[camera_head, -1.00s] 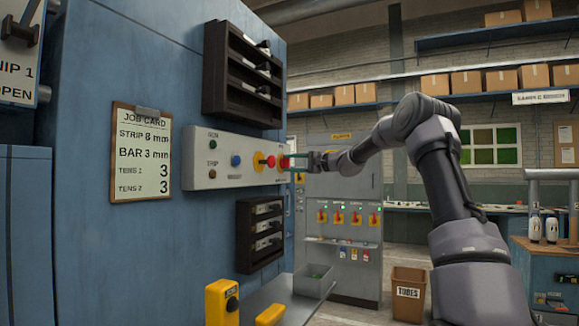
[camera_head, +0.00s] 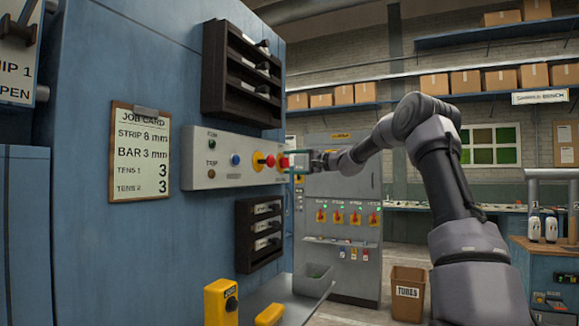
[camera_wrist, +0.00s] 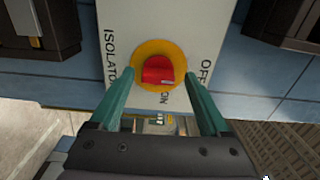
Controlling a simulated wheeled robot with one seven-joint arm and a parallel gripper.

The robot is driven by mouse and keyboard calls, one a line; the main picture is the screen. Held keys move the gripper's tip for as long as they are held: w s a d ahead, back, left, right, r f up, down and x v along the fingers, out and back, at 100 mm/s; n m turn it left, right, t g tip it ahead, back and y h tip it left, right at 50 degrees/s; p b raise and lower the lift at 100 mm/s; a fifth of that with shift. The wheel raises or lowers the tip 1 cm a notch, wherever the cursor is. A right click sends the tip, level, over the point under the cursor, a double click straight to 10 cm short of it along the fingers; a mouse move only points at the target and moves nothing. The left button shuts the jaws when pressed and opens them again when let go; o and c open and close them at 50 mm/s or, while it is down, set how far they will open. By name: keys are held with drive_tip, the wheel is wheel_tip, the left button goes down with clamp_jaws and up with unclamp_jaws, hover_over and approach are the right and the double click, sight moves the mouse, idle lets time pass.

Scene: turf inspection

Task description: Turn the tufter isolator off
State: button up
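The tufter isolator (camera_wrist: 158,68) is a red knob on a round yellow plate, on a pale panel lettered ISOLATOR, OFF and ON. In the wrist view, a small white mark on the knob's lower edge lies by the word ON. My gripper (camera_wrist: 160,78) is open, with one teal finger on each side of the yellow plate. The fingers look apart from the knob; I cannot tell their depth. In the head view, my gripper (camera_head: 300,162) is at the right end of the control panel (camera_head: 215,145), close to its red and yellow controls.
Dark racks (camera_head: 240,75) are fixed above and below (camera_head: 245,255) the panel. A job card (camera_head: 140,150) hangs at left. A yellow box (camera_head: 220,300) and a grey tray (camera_head: 314,281) sit below. A grey cabinet (camera_head: 340,215) with several red switches stands behind my gripper.

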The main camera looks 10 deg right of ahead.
drive_tip(key=shift+s, duration=0.1)
drive_tip(key=v, duration=1)
drive_tip(key=shift+d, duration=0.2)
drive_tip(key=shift+s, duration=0.1)
drive_tip(key=s+a+f+n+g+h, duration=0.1)
drive_tip(key=s+a+f+h, duration=0.1)
drive_tip(key=s+a, duration=0.35)
drive_tip(key=s+a+f+n+g+h, duration=0.1)
drive_tip(key=s+a+f+g+h, duration=0.1)
drive_tip(key=s, duration=0.6)
drive_tip(key=s+a+f+g+h, duration=0.1)
drive_tip(key=s+a+h, duration=0.1)
drive_tip(key=s+a, duration=0.35)
drive_tip(key=s+d+f+h, duration=0.2)
drive_tip(key=s+d+f, duration=0.1)
drive_tip(key=s, duration=0.6)
drive_tip(key=s+d+f+h, duration=0.2)
drive_tip(key=s+d+f, duration=0.1)
drive_tip(key=s, duration=0.6)
drive_tip(key=s+d+f+h, duration=0.2)
drive_tip(key=s+d+f, duration=0.1)
drive_tip(key=s, duration=0.6)
drive_tip(key=shift+s+d+n+t+h, duration=0.3)
drive_tip(key=shift+d+n, duration=0.1)
drive_tip(key=shift+d, duration=0.15)
